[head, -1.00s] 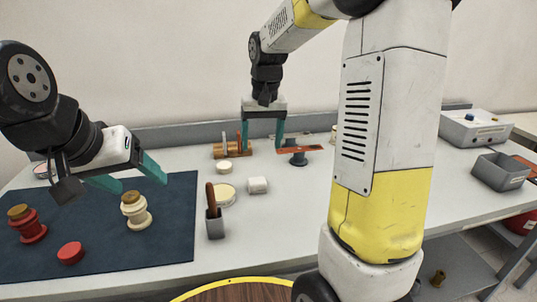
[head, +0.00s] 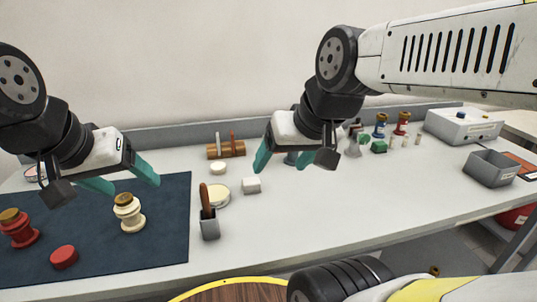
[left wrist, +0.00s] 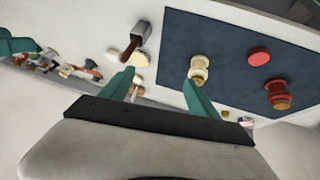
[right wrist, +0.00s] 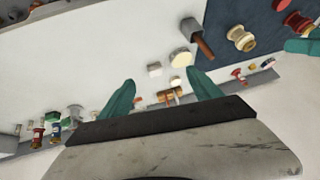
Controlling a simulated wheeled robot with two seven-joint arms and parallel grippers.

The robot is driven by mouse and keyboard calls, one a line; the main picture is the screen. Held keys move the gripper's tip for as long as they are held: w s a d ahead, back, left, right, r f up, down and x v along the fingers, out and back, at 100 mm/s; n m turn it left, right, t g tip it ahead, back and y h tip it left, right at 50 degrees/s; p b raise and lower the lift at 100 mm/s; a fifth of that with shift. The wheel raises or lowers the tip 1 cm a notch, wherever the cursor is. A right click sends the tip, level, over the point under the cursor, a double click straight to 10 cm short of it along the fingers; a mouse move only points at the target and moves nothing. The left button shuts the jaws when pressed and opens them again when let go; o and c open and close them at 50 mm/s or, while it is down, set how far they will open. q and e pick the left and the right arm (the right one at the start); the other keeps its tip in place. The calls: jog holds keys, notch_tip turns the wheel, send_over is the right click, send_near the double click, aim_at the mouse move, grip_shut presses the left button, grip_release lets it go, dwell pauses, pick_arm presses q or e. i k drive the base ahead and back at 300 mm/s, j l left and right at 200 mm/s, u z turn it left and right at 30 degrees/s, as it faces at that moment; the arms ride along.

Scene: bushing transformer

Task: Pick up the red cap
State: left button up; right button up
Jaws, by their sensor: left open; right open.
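The red cap (head: 64,257) is a short red disc lying on the dark blue mat (head: 95,262) near its front. It also shows in the left wrist view (left wrist: 259,56). A red bushing (head: 18,232) with a brown top stands to its left, and a cream bushing (head: 129,216) with a brown top stands to its right. My left gripper (head: 128,183) is open and empty above the mat, behind the cap and near the cream bushing. My right gripper (head: 295,160) is open and empty over the middle of the table, well away from the cap.
A grey cup (head: 210,229) with a brown-handled tool stands right of the mat, near a round cream lid (head: 217,196) and a white block (head: 251,185). A wooden rack (head: 226,149) is behind. A grey bin (head: 492,169) is far right. The front middle table is clear.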

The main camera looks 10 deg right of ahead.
aim_at(65, 257)
jog(key=u, duration=1.55)
